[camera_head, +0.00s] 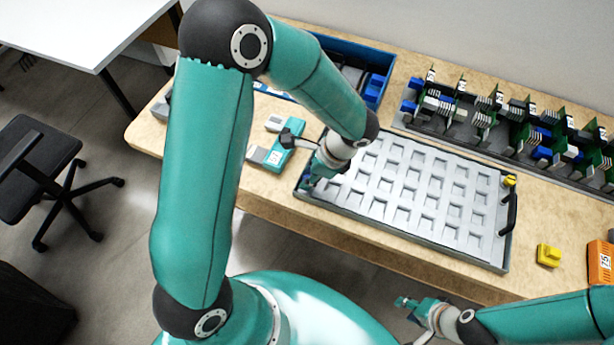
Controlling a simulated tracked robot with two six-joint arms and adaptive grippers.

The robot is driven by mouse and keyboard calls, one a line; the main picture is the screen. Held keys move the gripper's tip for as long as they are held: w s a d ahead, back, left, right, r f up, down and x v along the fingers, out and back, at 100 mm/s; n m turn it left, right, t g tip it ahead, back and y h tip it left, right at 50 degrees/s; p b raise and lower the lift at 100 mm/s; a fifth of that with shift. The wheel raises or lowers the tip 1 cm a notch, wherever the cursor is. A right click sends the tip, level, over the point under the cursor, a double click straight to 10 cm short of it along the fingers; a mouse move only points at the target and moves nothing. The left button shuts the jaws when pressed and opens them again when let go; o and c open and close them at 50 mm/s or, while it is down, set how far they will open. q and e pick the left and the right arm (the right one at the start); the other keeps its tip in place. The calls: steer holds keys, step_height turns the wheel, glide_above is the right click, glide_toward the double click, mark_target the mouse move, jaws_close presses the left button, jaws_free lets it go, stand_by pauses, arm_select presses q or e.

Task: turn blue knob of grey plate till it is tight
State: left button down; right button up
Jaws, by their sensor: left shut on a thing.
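The grey plate (408,212) lies on the wooden table, with rows of square recesses and a dark rim. My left gripper (308,183) reaches down onto the plate's left end and is shut at its near left corner. The blue knob is hidden under the gripper, so its shape and turn cannot be seen. My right gripper (404,303) hangs low in front of the table's front edge, apart from the plate. It is small in view, and its fingers do not show clearly.
A yellow knob (509,181) sits at the plate's right end near a black handle (511,212). A yellow piece (548,255) and an orange device (600,265) lie to the right. A teal device (276,151) lies left of the plate. A rack of circuit boards (480,128) stands behind.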

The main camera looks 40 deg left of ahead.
mark_target(322, 188)
arm_select(q)
steer(key=shift+d+m+t+b, duration=0.15)
steer(key=shift+m+t+b, duration=0.4)
steer(key=shift+m, duration=0.65)
steer(key=c, duration=0.9)
jaws_free()
steer(key=shift+c, duration=0.2)
steer(key=v, duration=0.8)
